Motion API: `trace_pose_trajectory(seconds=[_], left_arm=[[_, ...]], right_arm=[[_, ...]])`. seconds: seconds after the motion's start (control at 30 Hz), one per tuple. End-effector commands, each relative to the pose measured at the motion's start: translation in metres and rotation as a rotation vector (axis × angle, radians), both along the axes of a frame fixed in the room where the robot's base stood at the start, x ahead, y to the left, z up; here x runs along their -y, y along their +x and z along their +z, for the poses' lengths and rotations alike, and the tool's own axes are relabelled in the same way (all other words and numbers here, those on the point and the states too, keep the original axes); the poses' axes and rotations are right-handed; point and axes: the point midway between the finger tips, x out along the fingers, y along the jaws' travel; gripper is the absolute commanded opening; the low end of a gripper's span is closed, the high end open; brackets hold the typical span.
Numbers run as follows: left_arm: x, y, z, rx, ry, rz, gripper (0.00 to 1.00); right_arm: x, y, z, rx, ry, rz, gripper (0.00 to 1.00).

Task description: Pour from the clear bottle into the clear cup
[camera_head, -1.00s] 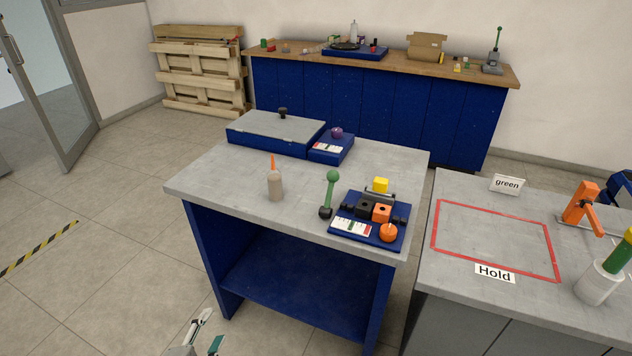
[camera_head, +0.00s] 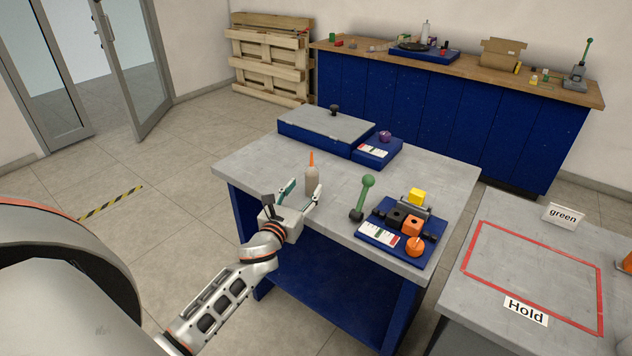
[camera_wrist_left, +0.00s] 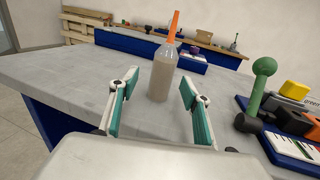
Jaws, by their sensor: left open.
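A clear bottle with greyish contents and an orange nozzle (camera_head: 312,180) stands upright on the grey table near its front left edge. It also shows in the left wrist view (camera_wrist_left: 162,76), between and just beyond my fingers. My left gripper (camera_head: 300,190) is open and empty, its green-padded fingers (camera_wrist_left: 155,108) on either side of the line to the bottle. I cannot tell whether a finger touches it. No clear cup can be made out in these frames. My right gripper is not in view.
A blue fixture tray (camera_head: 378,240) with a green-knobbed lever (camera_head: 367,183) stands right of the bottle. A blue box with a grey lid (camera_head: 325,128) is behind it. A second table (camera_head: 490,230) with a red outline and a "Hold" sign (camera_head: 526,311) is at right.

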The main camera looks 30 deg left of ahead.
Motion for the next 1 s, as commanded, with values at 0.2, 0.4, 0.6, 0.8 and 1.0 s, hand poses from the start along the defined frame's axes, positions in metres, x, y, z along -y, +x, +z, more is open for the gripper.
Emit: trace_pose_trajectory(seconds=[0.2,0.4,0.6,0.8,1.0], left_arm=[[-0.002,0.026,0.002,0.002,-0.004,0.0,0.48],[-0.006,0.051,0.002,0.0,-0.004,0.0,0.48],[-0.007,0.057,0.001,-0.001,-0.004,0.0,0.48],[-0.007,0.056,0.001,-0.001,-0.004,-0.001,0.29],[-0.007,0.056,0.002,0.0,-0.004,-0.001,0.0]], right_arm=[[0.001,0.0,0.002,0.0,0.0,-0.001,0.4],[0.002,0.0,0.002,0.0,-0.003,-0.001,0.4],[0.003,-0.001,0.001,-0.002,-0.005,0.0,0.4],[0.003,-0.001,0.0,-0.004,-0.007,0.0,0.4],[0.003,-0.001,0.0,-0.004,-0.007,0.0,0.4]])
